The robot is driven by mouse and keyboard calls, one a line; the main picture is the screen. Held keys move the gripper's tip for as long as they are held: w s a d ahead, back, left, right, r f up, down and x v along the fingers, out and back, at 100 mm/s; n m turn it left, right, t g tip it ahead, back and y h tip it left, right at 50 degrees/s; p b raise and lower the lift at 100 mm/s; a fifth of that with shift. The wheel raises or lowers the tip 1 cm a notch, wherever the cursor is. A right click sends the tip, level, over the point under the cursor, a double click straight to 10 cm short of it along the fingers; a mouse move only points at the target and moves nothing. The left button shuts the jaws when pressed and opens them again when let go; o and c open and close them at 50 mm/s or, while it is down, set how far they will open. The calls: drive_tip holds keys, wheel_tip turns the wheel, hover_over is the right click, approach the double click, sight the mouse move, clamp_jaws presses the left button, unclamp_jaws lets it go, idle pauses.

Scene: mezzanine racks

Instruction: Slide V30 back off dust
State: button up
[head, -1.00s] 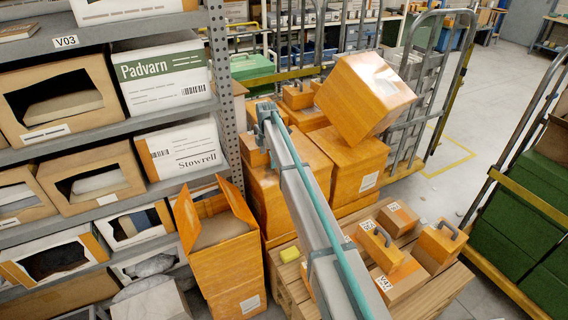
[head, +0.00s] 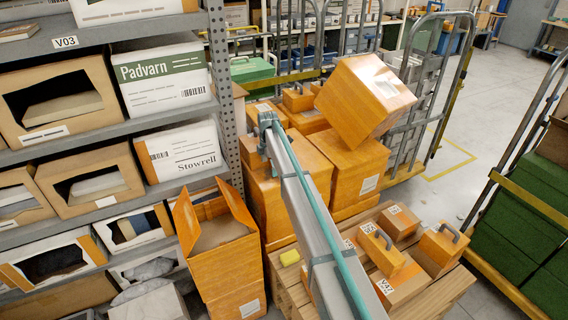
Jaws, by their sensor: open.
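I cannot read a V30 label in the head view. The only clear shelf tag is V03 (head: 65,42), on the upper left rack edge. An orange case low on the pallet carries a label that looks like V47 (head: 384,286). Other white labels on the orange cases (head: 380,250) are too small to read surely. I cannot make out any patch of dust. My long grey arm link with a teal line crosses the centre and ends in a blue-grey joint in front of the stacked orange boxes. My gripper's fingers do not show.
An open-flapped orange box (head: 219,235) stands beside the rack (head: 222,90). A large orange box (head: 365,95) sits tilted on the stack. A wooden pallet (head: 448,295) bears several orange cases. Green crates (head: 510,225) stand on a trolley at right. Bare floor (head: 475,130) lies between trolleys.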

drive_tip(key=shift+w+d, duration=0.6)
drive_tip(key=shift+d, duration=0.5)
drive_tip(key=shift+w+d, duration=0.6)
drive_tip(key=shift+d, duration=0.45)
drive_tip(key=shift+w+d, duration=0.6)
drive_tip(key=shift+d, duration=0.5)
drive_tip(key=shift+w+d, duration=0.35)
drive_tip(key=shift+d, duration=0.2)
drive_tip(key=shift+w+d, duration=0.3)
drive_tip(key=shift+d, duration=0.25)
drive_tip(key=shift+s+a, duration=0.4)
drive_tip(key=shift+a, duration=0.3)
drive_tip(key=shift+s+a, duration=0.35)
drive_tip(key=shift+a, duration=0.3)
drive_tip(key=shift+r+p, duration=2.5)
drive_tip(key=shift+r, duration=4.05)
